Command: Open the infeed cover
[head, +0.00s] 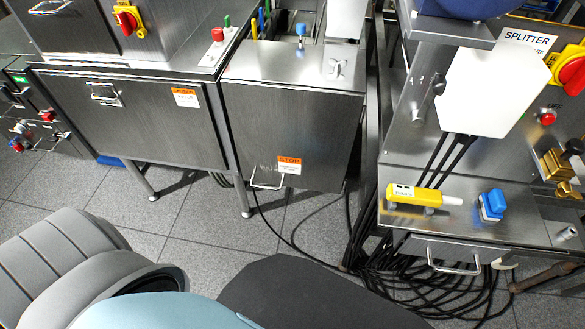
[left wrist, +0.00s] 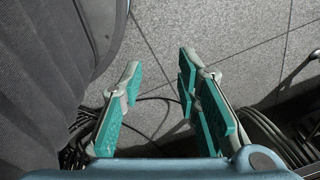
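A stainless steel box cover (head: 290,125) with an orange STOP label (head: 289,165) stands in the centre of the head view. A wire handle (head: 267,180) is on its lower front, and the panel looks closed. I cannot tell from lettering whether this is the infeed cover. My left gripper (left wrist: 160,112) shows in the left wrist view with its teal-padded fingers apart and nothing between them. It is over the grey tiled floor, away from the cover. My right gripper is in neither view.
A wider steel door (head: 135,120) with a handle is to the left. Black cables (head: 410,285) lie on the floor. The tiled floor (head: 210,220) before the cover is mostly clear.

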